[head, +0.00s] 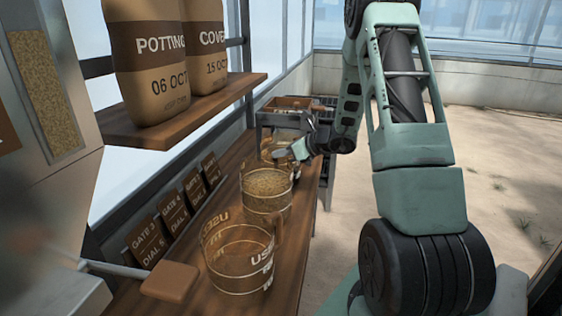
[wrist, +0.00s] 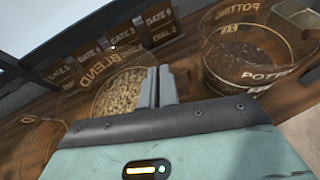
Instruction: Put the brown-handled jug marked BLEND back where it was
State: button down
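The clear jug marked BLEND (wrist: 105,95) holds pale seed and shows left of my gripper (wrist: 160,80) in the wrist view. In the head view, the seed-filled jug in the middle of the row (head: 267,190) appears to be it, upright on the bench. My gripper (head: 298,149) is just behind it there, beside the farthest jug. The two grey fingers overlap the BLEND jug's right edge in the wrist view and stand close together. Its handle is hidden, and I cannot tell whether anything is between the fingers.
A POTTING jug with dark contents (wrist: 245,55) stands right of the fingers. A nearer, empty jug (head: 238,262) stands on the wooden bench (head: 135,295). Gate and dial plaques (head: 172,217) line the wall side. A shelf with sacks (head: 185,125) hangs above.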

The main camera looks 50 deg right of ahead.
jog(key=shift+f, duration=1.3)
jog(key=c, duration=1.6)
grip_release()
jog(key=shift+f, duration=0.1)
jog(key=shift+c, duration=0.2)
jog(key=shift+r, duration=0.2)
jog(key=b+v, duration=0.1)
jog(key=v, duration=1.1)
jog(key=shift+s, duration=0.1)
